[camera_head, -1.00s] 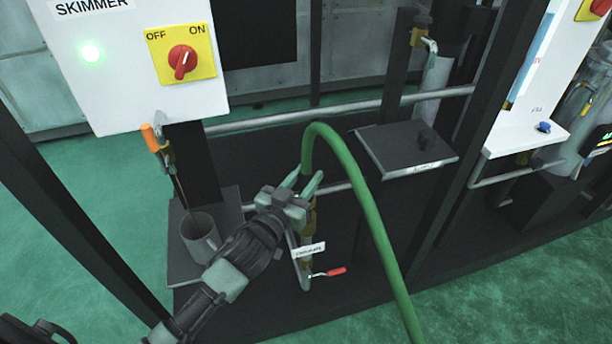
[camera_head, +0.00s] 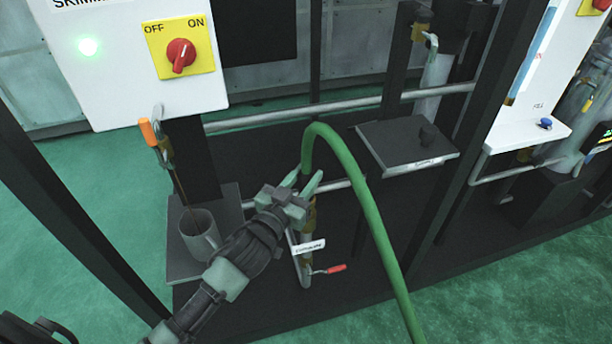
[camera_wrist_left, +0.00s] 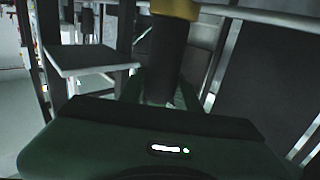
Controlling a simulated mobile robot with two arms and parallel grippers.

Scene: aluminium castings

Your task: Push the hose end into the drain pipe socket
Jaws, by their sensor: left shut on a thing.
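The green hose (camera_head: 364,203) arches up from the lower right and bends down into my left gripper (camera_head: 305,186). That gripper is shut on the hose near its end; the fingers hide the end itself. Just below the fingers is a brass fitting (camera_head: 308,216) on the drain pipe (camera_head: 304,268), which has a white label and a red-handled valve (camera_head: 329,270). Whether the hose end is inside the socket or just above it, I cannot tell. In the left wrist view a dark upright cylinder (camera_wrist_left: 165,55) with a brass collar (camera_wrist_left: 175,8) rises beyond the gripper body. My right gripper is not in view.
A white skimmer panel (camera_head: 110,75) with a red switch (camera_head: 181,55) stands at upper left. Below it a grey mug (camera_head: 200,237) sits on a dark shelf. A grey lidded box (camera_head: 400,142) and horizontal rails (camera_head: 345,105) lie behind the hose. Dark frame posts flank the area.

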